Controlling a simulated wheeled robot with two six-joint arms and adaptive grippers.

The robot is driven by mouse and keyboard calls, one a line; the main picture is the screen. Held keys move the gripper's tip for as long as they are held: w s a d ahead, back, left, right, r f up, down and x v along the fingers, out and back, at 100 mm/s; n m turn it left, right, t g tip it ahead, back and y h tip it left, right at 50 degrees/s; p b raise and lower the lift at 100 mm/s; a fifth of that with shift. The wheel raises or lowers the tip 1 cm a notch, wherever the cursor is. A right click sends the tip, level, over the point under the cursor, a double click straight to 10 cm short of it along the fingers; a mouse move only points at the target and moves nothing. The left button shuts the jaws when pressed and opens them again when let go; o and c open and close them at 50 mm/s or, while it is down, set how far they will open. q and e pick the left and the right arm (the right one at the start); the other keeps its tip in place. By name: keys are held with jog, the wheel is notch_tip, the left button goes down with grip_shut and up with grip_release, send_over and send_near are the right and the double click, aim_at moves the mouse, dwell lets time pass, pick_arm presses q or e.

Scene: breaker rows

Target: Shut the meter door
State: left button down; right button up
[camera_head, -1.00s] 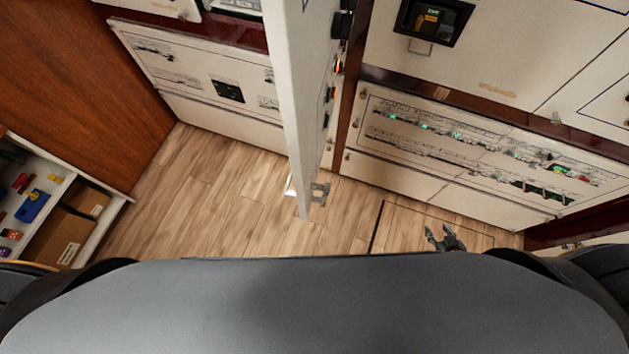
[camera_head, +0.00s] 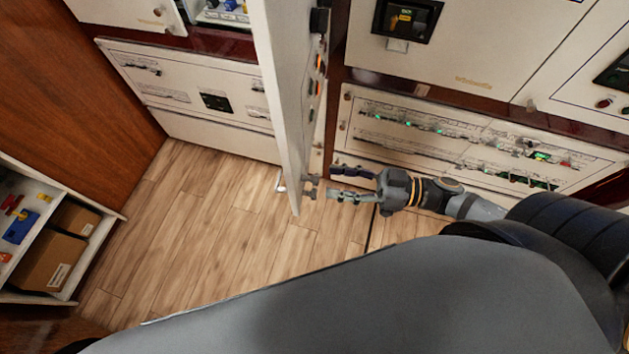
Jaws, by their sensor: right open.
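The meter door (camera_head: 277,75) is a tall pale panel that stands open, jutting from the cabinet toward me, seen nearly edge-on. Its lower end hangs above the wooden floor. My right gripper (camera_head: 330,182) comes in from the right, just to the right of the door's lower end. Its two fingers are apart and point left at the door. I see nothing between them. I cannot tell whether the fingertips touch the door. My left gripper is not in view.
Cabinet fronts with a breaker row panel (camera_head: 470,140) stand behind my right arm. A shelf (camera_head: 66,262) with boxes and coloured parts is at the left, by a brown wood panel (camera_head: 70,110). The wooden floor (camera_head: 215,215) between is clear.

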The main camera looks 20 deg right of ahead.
aim_at(315, 179)
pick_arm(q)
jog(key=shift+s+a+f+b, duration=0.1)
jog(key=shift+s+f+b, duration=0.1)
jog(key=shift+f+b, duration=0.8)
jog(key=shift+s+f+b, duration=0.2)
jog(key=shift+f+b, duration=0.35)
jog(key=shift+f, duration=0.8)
pick_arm(e)
jog(key=shift+x, duration=2.75)
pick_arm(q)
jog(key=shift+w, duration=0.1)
pick_arm(e)
grip_shut()
